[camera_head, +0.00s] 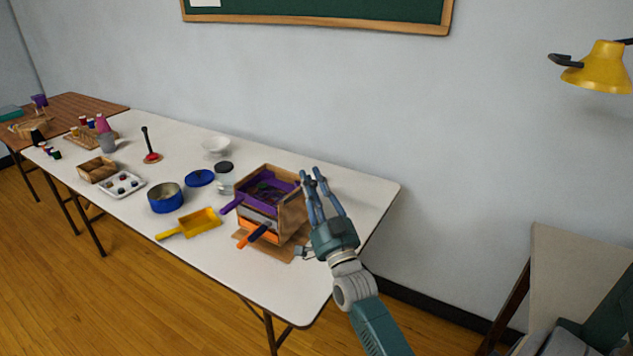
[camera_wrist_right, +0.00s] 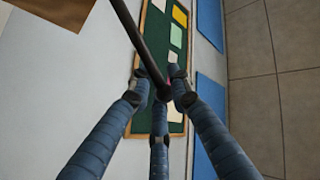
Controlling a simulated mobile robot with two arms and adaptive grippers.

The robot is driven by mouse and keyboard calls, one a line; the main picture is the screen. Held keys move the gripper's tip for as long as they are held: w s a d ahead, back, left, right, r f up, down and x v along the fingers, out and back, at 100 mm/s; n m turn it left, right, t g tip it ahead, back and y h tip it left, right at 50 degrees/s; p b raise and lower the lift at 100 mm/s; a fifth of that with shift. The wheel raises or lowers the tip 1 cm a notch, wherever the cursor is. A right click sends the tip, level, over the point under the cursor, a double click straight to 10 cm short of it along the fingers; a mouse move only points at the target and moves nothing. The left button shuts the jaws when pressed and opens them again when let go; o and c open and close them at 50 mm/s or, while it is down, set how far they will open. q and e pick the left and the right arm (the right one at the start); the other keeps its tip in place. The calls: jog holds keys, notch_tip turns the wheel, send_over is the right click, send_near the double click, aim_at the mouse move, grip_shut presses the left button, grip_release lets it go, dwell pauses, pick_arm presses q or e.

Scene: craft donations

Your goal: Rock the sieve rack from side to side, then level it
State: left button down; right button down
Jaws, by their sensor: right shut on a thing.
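The sieve rack (camera_head: 292,213) is a wooden frame on a flat wooden base (camera_head: 271,248) at the table's right part. It carries a purple sieve (camera_head: 286,197) on top, with a grey and an orange one below. Their handles stick out to the front left. The rack appears to lean slightly left, its right side higher, but I cannot tell surely. My right gripper (camera_head: 314,178) is at the rack's right side, fingers pointing up. In the right wrist view, its fingers (camera_wrist_right: 160,88) close around the end of a thin dark rod (camera_wrist_right: 143,45). My left gripper is out of view.
A yellow scoop (camera_head: 200,222), a blue pot (camera_head: 166,199), a blue lid (camera_head: 200,178) and a glass jar (camera_head: 225,185) stand left of the rack. A white bowl (camera_head: 216,146) is behind. The white table (camera_head: 365,192) is clear behind my right gripper.

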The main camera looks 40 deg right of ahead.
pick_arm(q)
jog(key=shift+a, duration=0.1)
pick_arm(e)
jog(key=shift+w+a+f, duration=0.15)
jog(key=shift+a+f, duration=0.2)
jog(key=shift+f, duration=0.2)
jog(key=c, duration=1.7)
grip_release()
jog(key=shift+w+a+r, duration=0.15)
jog(key=shift+w+a, duration=0.05)
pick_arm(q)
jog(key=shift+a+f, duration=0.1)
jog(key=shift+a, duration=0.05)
pick_arm(e)
jog(key=shift+s+d+r, duration=0.1)
jog(key=shift+r, duration=0.1)
jog(key=v, duration=1.2)
